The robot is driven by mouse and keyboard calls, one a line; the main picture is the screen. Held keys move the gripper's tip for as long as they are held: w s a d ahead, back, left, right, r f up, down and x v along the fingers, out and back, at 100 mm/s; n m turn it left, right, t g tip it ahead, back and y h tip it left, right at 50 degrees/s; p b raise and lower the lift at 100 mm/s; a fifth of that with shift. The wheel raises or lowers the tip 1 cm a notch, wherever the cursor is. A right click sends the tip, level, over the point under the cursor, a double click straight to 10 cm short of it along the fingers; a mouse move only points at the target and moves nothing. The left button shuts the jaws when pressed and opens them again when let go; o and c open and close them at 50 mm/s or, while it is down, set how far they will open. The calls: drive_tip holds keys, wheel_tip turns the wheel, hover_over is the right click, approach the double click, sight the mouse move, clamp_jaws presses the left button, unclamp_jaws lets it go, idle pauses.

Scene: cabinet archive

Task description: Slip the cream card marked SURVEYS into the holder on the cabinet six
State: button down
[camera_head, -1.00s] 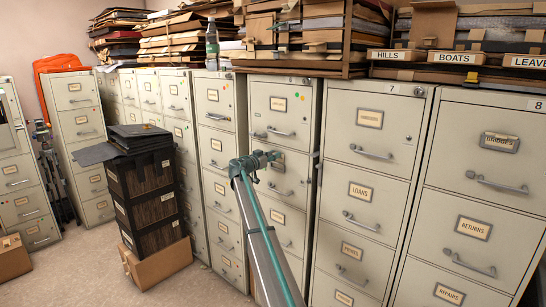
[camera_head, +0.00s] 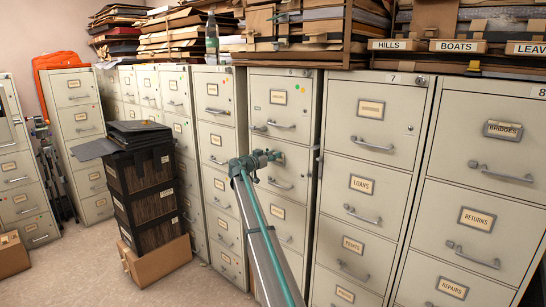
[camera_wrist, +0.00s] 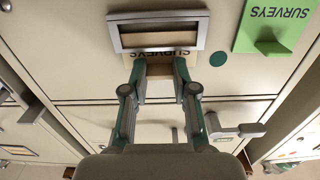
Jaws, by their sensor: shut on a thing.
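My gripper (camera_wrist: 160,69) is shut on the cream card (camera_wrist: 160,60) marked SURVEYS. Its lettering is upside down in the wrist view and partly covered by the holder's edge. The metal holder (camera_wrist: 113,34) is just ahead of the fingertips. A tan strip shows inside its window, so the card seems partly in the holder, but how far I cannot tell. In the head view my gripper (camera_head: 268,160) is at the second drawer of cabinet six (camera_head: 284,98), and the card is too small to make out there.
A green tab (camera_wrist: 265,28) marked SURVEYS and a dark green dot (camera_wrist: 218,59) are beside the holder. A drawer handle (camera_wrist: 235,130) juts out near my fingers. Cabinet seven (camera_head: 368,140) stands to the right.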

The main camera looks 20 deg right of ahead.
drive_tip(key=shift+f+b, duration=0.7)
drive_tip(key=c, duration=0.8)
unclamp_jaws()
drive_tip(key=shift+r, duration=0.1)
drive_tip(key=shift+a, duration=0.1)
drive_tip(key=b+v, duration=0.4)
drive_tip(key=v, duration=0.2)
drive_tip(key=shift+s+a, duration=0.2)
drive_tip(key=shift+a, duration=0.15)
drive_tip(key=v, duration=1.2)
